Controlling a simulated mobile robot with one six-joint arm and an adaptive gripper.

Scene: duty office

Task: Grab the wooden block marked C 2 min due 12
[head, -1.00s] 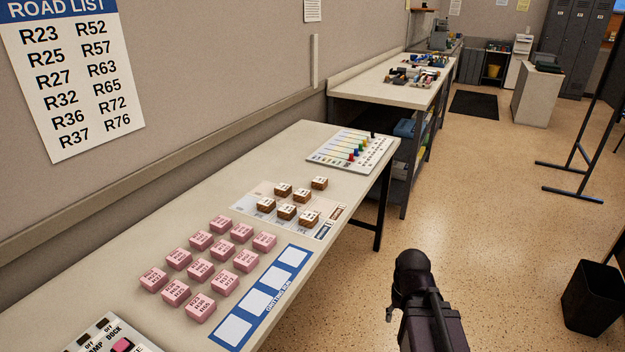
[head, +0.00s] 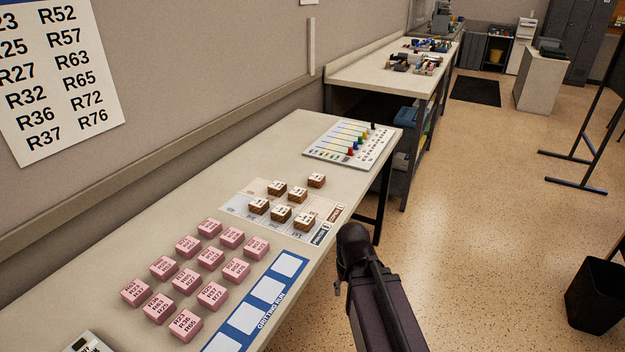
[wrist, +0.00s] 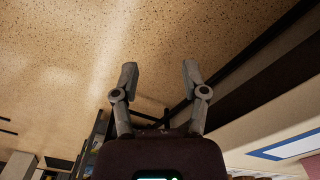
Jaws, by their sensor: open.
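Several small wooden blocks with white labelled tops stand in a cluster on a printed sheet (head: 237,208) on the near table. One wooden block (head: 316,181) stands apart at the back right of the cluster. Another wooden block (head: 304,222) is at its front right. The labels are too small to read, so I cannot tell which is C 2 min due 12. In the wrist view my gripper (wrist: 160,78) is open and empty, with its two fingers apart over the floor. In the head view my arm is right of the table edge, off the blocks; the fingertips are hidden there.
Several pink blocks (head: 185,281) stand in rows left of the wooden ones. A blue-bordered strip (head: 245,318) lies along the front edge. A board with coloured pegs (head: 378,150) is at the far end. A black bin (head: 596,295) stands at right; the floor between is clear.

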